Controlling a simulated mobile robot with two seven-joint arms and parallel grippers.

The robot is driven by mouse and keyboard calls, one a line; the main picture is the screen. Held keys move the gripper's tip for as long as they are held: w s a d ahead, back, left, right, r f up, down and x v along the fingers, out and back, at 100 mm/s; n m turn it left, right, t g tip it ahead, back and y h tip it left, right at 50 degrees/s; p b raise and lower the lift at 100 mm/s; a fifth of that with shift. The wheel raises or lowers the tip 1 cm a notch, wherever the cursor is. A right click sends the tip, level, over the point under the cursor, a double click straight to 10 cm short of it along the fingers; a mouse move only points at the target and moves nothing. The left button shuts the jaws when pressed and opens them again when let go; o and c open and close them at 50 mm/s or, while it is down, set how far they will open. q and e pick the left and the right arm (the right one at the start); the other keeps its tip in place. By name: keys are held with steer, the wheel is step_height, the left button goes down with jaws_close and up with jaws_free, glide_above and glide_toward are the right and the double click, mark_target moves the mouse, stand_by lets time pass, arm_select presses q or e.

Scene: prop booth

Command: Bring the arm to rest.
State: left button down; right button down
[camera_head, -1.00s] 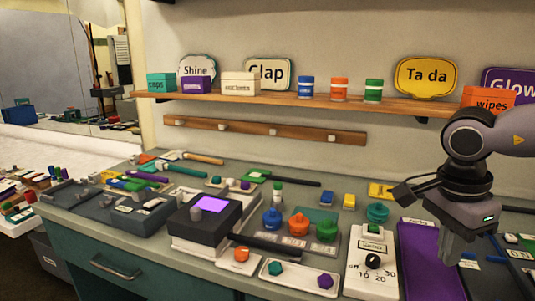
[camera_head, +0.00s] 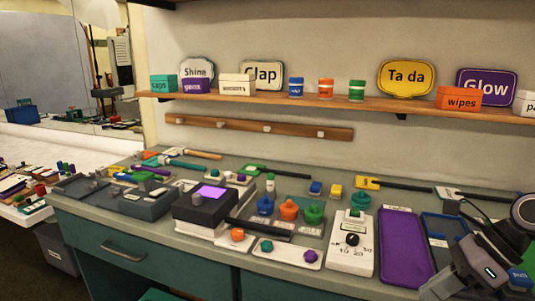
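My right arm reaches in at the lower right corner, and its gripper (camera_head: 441,287) points down and to the left at the front edge of the counter. My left gripper is not in view.
The counter (camera_head: 345,185) carries a purple tray (camera_head: 404,250), a white dial box (camera_head: 351,258), a black box with a lit purple screen (camera_head: 212,193) and colored pots. A wooden shelf (camera_head: 225,94) with signs and boxes runs along the wall.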

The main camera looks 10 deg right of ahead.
step_height(320, 180, down, 13)
steer(key=s+d+m+t+h+p, duration=0.15)
steer(key=m+t, duration=1.05)
steer(key=m, duration=1.4)
steer(key=s+a+f+m+g+h, duration=0.1)
steer(key=s+a+f+m+g, duration=0.1)
steer(key=s+a+f+m, duration=0.2)
steer(key=s+a+f+m+g+h+p, duration=0.1)
steer(key=s+a+f+m, duration=0.3)
steer(key=a+f+m, duration=0.4)
steer(key=a+m+h, duration=0.1)
steer(key=a+m, duration=0.2)
steer(key=m, duration=0.2)
steer(key=shift+s+a+f+g, duration=0.15)
steer(key=shift+s+f+g, duration=0.2)
steer(key=shift+g, duration=0.05)
steer(key=shift+h, duration=0.25)
stand_by(2.4)
